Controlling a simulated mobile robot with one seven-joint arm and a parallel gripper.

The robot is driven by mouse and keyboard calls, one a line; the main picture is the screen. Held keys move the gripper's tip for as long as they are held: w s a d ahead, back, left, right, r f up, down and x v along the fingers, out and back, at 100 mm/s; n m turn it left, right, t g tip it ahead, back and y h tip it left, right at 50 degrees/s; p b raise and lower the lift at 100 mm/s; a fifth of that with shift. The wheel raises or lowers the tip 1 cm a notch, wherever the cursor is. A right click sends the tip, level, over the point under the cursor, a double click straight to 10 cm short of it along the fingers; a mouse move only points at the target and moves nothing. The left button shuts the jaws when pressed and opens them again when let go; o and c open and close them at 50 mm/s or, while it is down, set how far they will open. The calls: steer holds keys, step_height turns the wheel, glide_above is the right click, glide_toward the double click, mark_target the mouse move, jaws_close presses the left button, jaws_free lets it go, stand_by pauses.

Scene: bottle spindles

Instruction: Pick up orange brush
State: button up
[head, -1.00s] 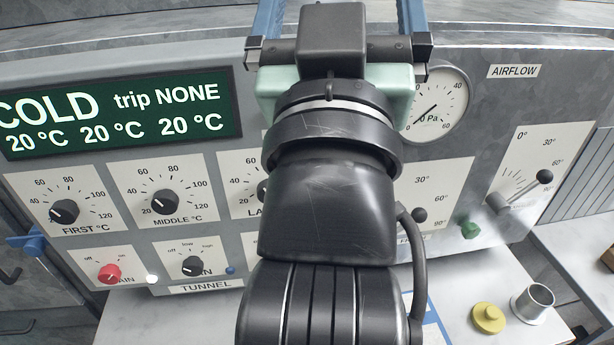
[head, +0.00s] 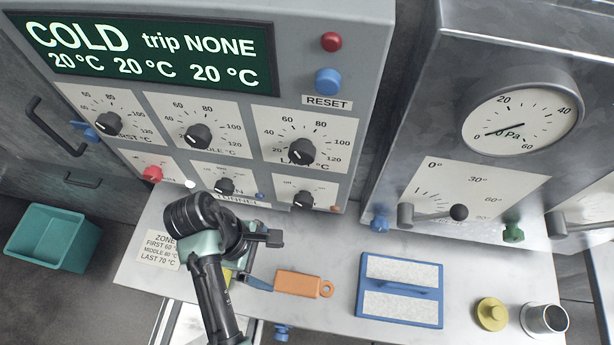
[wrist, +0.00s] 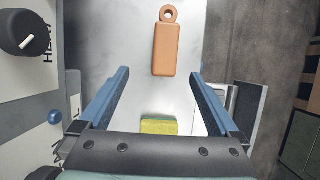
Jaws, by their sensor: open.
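The orange brush (head: 297,284) lies on the grey metal worktop, with its ring-shaped end to the right in the head view. In the wrist view the orange brush (wrist: 167,48) lies straight ahead of the fingers, ring end at the top. My gripper (head: 258,264) is just left of the brush in the head view. In the wrist view my gripper (wrist: 160,74) is open, with its blue fingers spread wide and nothing held. The brush shows just past the fingertips, in line with the gap. No contact shows. Any bristles are hidden.
A yellow-green sponge (wrist: 158,125) lies between the fingers in the wrist view. The control panel (head: 290,90) rises behind. A teal bin (head: 48,238) is at left.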

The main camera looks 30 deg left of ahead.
mark_target(297, 283)
steer(key=x, duration=0.7)
steer(key=shift+s+d+f, duration=0.15)
steer(key=shift+s+d, duration=0.1)
steer(key=shift+s, duration=0.1)
steer(key=x, duration=0.2)
steer(key=p+x, duration=0.1)
steer(key=x, duration=0.1)
steer(key=shift+d+f, duration=0.2)
steer(key=shift+d, duration=0.35)
steer(key=shift+f, duration=0.3)
steer(key=shift+f, duration=0.2)
jaws_close()
step_height(297, 283, up, 11)
steer(key=shift+w+f, duration=0.1)
steer(key=shift+f, duration=0.15)
